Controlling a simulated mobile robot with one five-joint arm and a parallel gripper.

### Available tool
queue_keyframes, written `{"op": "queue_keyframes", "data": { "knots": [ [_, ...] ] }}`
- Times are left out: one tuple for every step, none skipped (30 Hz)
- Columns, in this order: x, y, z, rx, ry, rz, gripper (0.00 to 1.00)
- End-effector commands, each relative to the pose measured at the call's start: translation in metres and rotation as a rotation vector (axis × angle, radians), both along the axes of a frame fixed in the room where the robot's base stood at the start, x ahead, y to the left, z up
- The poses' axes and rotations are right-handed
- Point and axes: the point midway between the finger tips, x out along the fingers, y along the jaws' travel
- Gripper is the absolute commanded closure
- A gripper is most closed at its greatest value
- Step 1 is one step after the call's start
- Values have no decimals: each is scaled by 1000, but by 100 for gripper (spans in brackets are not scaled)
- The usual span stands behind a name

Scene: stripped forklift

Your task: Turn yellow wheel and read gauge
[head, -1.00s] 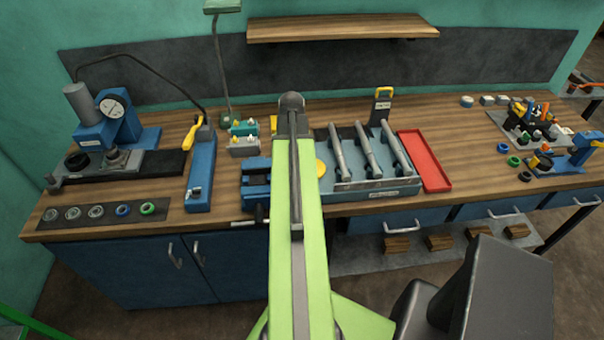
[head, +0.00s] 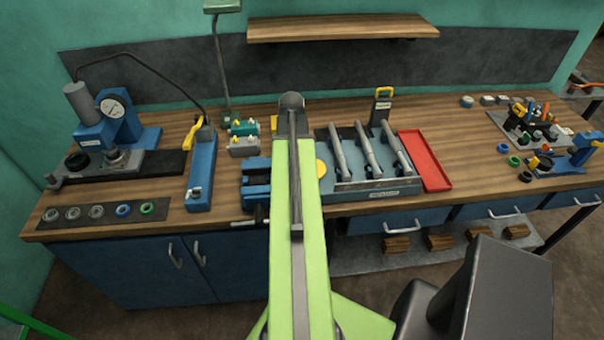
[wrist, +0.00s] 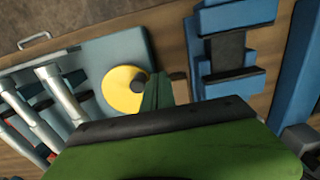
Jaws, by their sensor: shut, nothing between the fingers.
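The yellow wheel (wrist: 118,92) shows in the wrist view as a flat yellow disc on a grey-blue panel, with a dark round knob at its right side. In the head view a sliver of the wheel (head: 321,169) shows just right of my green arm, which hides the rest. My gripper (wrist: 157,88) is shut and empty, its green fingers close beside the knob; I cannot tell if they touch it. In the head view my arm hides the gripper. A round white gauge (head: 113,108) with a dark rim sits on a blue press at the left; its reading is too small to tell.
A grey-blue tray (head: 375,189) with several metal cylinders stands right of my arm, beside a red tray (head: 424,160). A blue vise (head: 256,172) is close left of my arm. A lamp post (head: 221,70) rises behind. Bare wood (head: 468,150) lies at the right.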

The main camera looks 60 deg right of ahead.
Motion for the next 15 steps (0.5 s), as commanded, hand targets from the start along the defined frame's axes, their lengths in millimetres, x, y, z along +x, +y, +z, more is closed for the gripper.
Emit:
{"op": "queue_keyframes", "data": {
  "knots": [
    [0, 0, -1, 0, 0, 0, 100],
    [0, 0, -2, 0, 0, 0, 100],
    [0, 0, -4, 0, 0, 0, 100],
    [0, 0, -5, 0, 0, 0, 100],
    [0, 0, -7, 0, 0, 0, 100],
    [0, 0, -9, 0, 0, 0, 100],
    [0, -1, -10, 0, 0, -1, 100],
    [-1, -1, -12, 0, 0, -1, 100],
    [-1, -1, -14, 0, 0, -1, 100],
    [-1, -1, -15, 0, 0, -1, 100],
    [-1, -1, -17, 0, 0, -1, 100],
    [-1, -1, -18, 0, 0, -1, 100],
    [-1, -1, -20, 0, 0, -1, 100],
    [-1, -1, -21, 0, 0, -1, 100],
    [-1, -1, -22, 0, 0, -1, 100]
  ]
}}
